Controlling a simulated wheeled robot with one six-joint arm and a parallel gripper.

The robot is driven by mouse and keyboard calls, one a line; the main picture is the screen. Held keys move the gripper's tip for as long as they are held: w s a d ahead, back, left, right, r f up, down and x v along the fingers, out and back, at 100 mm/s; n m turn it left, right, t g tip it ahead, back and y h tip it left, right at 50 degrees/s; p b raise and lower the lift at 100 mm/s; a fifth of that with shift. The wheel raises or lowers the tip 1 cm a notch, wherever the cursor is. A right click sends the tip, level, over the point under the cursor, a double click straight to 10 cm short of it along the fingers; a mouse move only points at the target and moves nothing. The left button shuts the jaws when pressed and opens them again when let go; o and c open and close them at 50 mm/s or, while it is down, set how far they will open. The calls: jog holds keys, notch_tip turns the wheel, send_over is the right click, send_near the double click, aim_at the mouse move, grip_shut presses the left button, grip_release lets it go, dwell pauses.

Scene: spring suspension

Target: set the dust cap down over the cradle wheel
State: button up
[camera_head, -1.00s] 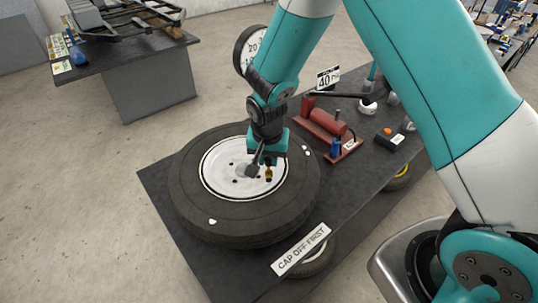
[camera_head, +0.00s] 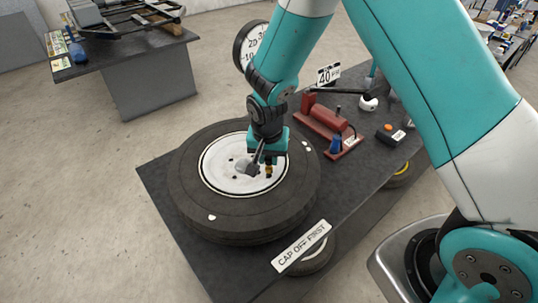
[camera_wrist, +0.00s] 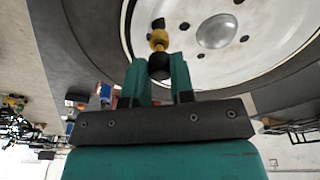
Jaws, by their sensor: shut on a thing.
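The cradle wheel (camera_head: 190,195) is a large dark tyre with a white rim, lying flat on a dark bench. My gripper (camera_head: 267,158) is over the right part of the rim. In the wrist view my gripper (camera_wrist: 160,75) is shut on a small black dust cap (camera_wrist: 160,66), held between its teal fingertips. A yellow and black valve stem (camera_wrist: 158,38) stands on the white rim, in line with the cap. Cap and stem look end to end; I cannot tell whether they touch. A silver hub dome (camera_wrist: 215,31) shows beside the stem.
A red pump-like unit (camera_head: 325,120) and a black box with an orange button (camera_head: 389,133) stand on the bench, right of the wheel. A "CAP OFF FIRST" sign (camera_head: 301,247) is at the bench's front edge.

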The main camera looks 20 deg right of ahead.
jog(key=shift+f+b, duration=0.55)
jog(key=shift+f, duration=0.25)
jog(key=o, duration=1)
jog(key=shift+c, duration=0.2)
jog(key=shift+r, duration=0.15)
jog(key=shift+r+p, duration=2.55)
jog(key=shift+r, duration=0.9)
jog(key=s+a+r+n+y+b, duration=0.1)
jog(key=s+r+n+b, duration=0.2)
jog(key=s, duration=0.5)
jog(key=s+a+r+n+g+y+b, duration=0.1)
jog(key=s+r+n+b, duration=0.3)
jog(key=s, duration=0.4)
jog(key=s+a+r+n+y+b, duration=0.2)
jog(key=s+r+n, duration=0.3)
jog(key=s, duration=0.3)
jog(key=shift+s+r+n+g+y+b, duration=0.15)
jog(key=shift+n+g+y+b, duration=0.25)
jog(key=shift+b, duration=0.5)
